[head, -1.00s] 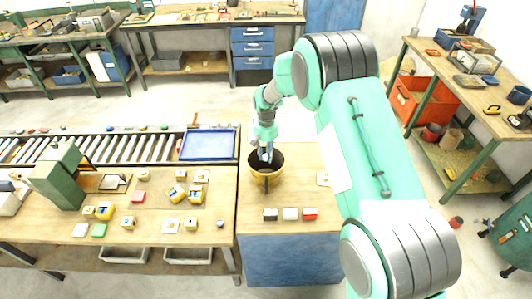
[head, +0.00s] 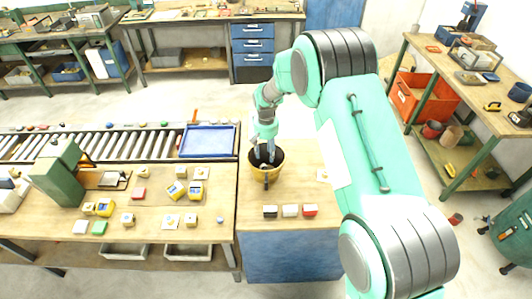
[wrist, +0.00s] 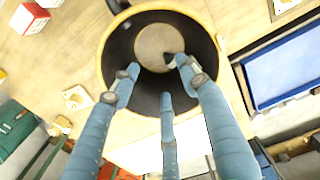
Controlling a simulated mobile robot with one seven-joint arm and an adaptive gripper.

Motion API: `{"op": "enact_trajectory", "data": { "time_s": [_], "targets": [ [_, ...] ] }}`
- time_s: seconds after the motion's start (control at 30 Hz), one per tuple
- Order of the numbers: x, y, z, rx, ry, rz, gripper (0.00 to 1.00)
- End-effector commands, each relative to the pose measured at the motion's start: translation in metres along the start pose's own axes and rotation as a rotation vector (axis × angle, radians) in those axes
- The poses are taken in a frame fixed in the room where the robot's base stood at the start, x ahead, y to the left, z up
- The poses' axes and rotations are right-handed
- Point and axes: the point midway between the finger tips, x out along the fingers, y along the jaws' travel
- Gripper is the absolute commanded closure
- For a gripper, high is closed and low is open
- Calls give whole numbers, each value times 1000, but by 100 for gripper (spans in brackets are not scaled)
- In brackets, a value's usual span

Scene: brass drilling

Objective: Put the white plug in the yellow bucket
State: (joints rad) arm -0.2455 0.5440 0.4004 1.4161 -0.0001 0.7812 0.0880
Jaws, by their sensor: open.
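The yellow bucket (head: 258,177) stands on the right-hand wooden bench, near its left side. In the wrist view I look down into its dark inside (wrist: 122,48), with a round tan area at the bottom. My gripper (head: 265,157) is at the bucket's mouth, pointing down. I cannot make out a white plug for certain. A white block (head: 290,211) sits on the bench in front of the bucket. The fingers hide part of the bucket's inside.
A black block (head: 270,211) and a red block (head: 310,210) flank the white one. A blue tray (head: 208,141) lies behind left, by the roller conveyor (head: 110,147). Several small yellow and white parts cover the left bench. The bench right of the bucket is mostly clear.

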Motion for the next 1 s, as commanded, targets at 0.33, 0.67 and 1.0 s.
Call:
{"op": "enact_trajectory", "data": {
  "time_s": [0.33,0.67,1.0],
  "targets": [
    [-1,0,0,0,0,0,55],
    [-27,0,0,0,1,0,55],
    [-64,0,0,0,0,0,55]
  ]
}}
